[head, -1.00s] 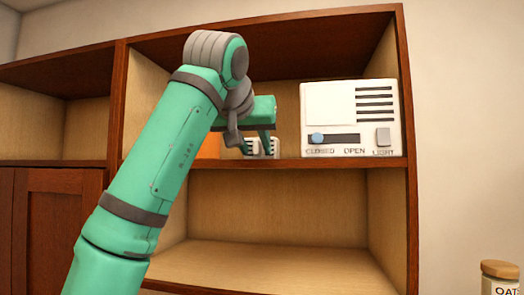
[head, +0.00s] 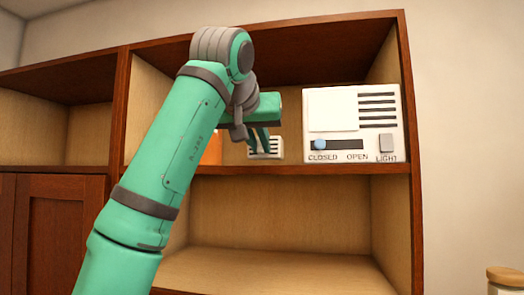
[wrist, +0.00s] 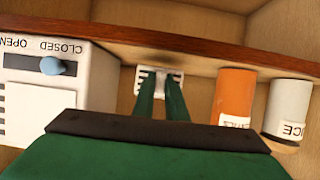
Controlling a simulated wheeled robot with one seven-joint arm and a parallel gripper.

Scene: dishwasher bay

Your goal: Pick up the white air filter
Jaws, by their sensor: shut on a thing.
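The white air filter, a small white block with dark slots, shows between my gripper's fingers in the head view (head: 277,148) and in the wrist view (wrist: 160,86). It is at the upper shelf of the cabinet, right of the orange canister in the head view. My gripper (head: 262,150) reaches into this compartment from above and in front. In the wrist view its two green fingers (wrist: 161,80) are close together, shut on the filter. The fingers hide parts of it. I cannot tell whether it is clear of the shelf.
A white control box (head: 351,122) with a blue slider stands right of the filter on the upper shelf (head: 330,170). An orange canister (wrist: 235,95) and a white canister (wrist: 288,107) stand on the other side. The lower compartment (head: 290,225) is empty where visible.

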